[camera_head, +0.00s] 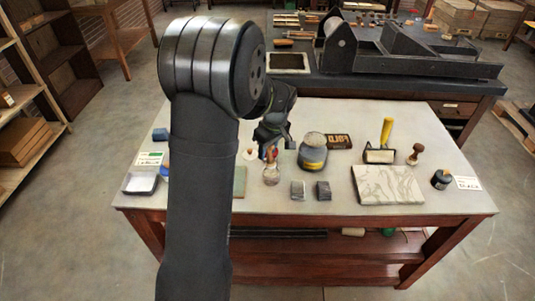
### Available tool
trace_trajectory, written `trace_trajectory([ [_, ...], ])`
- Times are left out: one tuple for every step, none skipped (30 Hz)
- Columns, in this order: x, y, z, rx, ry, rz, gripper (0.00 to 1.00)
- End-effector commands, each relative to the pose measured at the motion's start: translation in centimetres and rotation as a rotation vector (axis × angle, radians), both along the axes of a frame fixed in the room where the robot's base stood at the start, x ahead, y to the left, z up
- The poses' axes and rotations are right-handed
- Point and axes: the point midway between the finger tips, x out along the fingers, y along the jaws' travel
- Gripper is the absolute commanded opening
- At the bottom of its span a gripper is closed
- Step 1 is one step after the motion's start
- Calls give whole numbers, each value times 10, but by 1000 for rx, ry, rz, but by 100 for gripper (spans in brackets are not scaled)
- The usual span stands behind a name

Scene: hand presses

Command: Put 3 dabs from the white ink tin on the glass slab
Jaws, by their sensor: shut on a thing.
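My gripper (272,138) is above the left middle of the table, dark and partly hidden behind my own arm. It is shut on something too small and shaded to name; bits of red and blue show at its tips. Just below stands a small brown-topped, pale-bodied piece (271,174); I cannot tell whether it touches the gripper. A greenish slab (239,182), perhaps the glass slab, is mostly hidden behind my arm. A pale round piece (250,154) lies left of the gripper. I cannot tell which thing is the white ink tin.
A yellow-handled roller (382,150), marbled slab (388,185) and dark pot (441,180) are right. A shallow tray (140,184) is left.

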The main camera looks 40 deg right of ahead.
Motion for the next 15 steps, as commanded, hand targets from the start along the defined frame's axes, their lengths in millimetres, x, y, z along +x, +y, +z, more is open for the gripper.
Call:
trace_trajectory([
  [0, -1, 5, -3, -1, -1, 11],
  [0, 0, 8, -3, -2, -1, 11],
  [0, 0, 11, -3, -2, -1, 11],
  [0, 0, 13, -2, -2, 0, 11],
  [0, 0, 16, -2, -1, 0, 11],
  [0, 0, 19, -2, -2, -1, 11],
  [0, 0, 21, -3, -2, -2, 11],
  [0, -1, 24, -3, -2, -2, 11],
  [0, -1, 27, -3, -2, -2, 11],
  [0, 0, 29, -2, -2, -1, 11],
  [0, -1, 32, -3, -2, -1, 11],
  [0, -1, 34, -3, -2, -1, 11],
  [0, -1, 36, -3, -2, -1, 11],
  [0, -1, 37, -3, -2, -1, 11],
  [0, 0, 38, -3, -2, -1, 11],
])
